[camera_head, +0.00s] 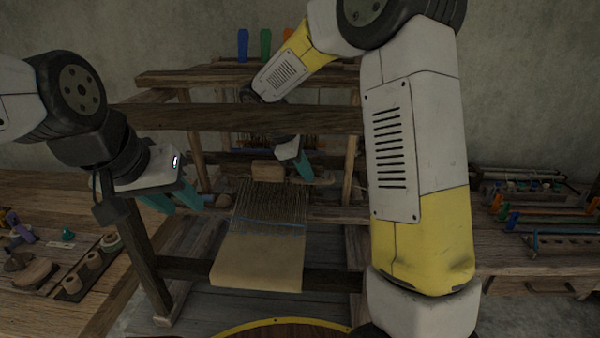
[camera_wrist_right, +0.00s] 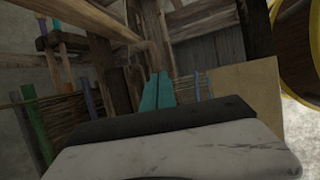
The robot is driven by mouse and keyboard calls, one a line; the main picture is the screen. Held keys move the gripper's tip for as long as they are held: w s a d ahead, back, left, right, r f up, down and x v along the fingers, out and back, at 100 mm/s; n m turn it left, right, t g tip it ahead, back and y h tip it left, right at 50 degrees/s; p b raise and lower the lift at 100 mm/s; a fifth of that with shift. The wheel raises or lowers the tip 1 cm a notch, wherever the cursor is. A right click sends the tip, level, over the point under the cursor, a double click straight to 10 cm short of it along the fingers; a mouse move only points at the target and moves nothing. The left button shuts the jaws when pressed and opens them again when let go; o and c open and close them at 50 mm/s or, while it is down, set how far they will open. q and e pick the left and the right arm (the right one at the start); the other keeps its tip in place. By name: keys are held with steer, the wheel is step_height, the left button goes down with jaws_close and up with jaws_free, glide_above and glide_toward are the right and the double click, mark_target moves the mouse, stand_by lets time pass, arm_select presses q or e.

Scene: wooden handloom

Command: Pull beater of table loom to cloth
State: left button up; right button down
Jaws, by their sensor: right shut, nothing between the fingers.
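The table loom (camera_head: 240,118) is a dark wooden frame in the middle of the head view. Tan cloth (camera_head: 256,262) hangs at its front, with a blue line and dark warp threads above it; the cloth also shows at the right of the right wrist view (camera_wrist_right: 246,92). A light wooden block (camera_head: 268,170) sits behind the warp, seemingly on the beater, which is hard to make out.
A thick upper beam (camera_head: 200,118) crosses the loom in front of my right forearm. Side benches hold spools (camera_head: 94,259) at left and coloured tools (camera_head: 530,215) at right. Coloured handles (camera_head: 265,44) stand on top. A round yellow-rimmed object (camera_head: 285,328) stands at the bottom.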

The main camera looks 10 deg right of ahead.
steer(key=shift+s+d+f, duration=0.15)
steer(key=shift+s+f, duration=0.3)
steer(key=shift+f, duration=0.35)
steer(key=c, duration=1.4)
jaws_free()
steer(key=v, duration=0.9)
steer(key=shift+a+r, duration=0.25)
steer(key=shift+r, duration=0.1)
steer(key=shift+r, duration=0.1)
steer(key=v, duration=0.7)
steer(key=shift+a+r, duration=0.2)
steer(key=shift+r, duration=0.05)
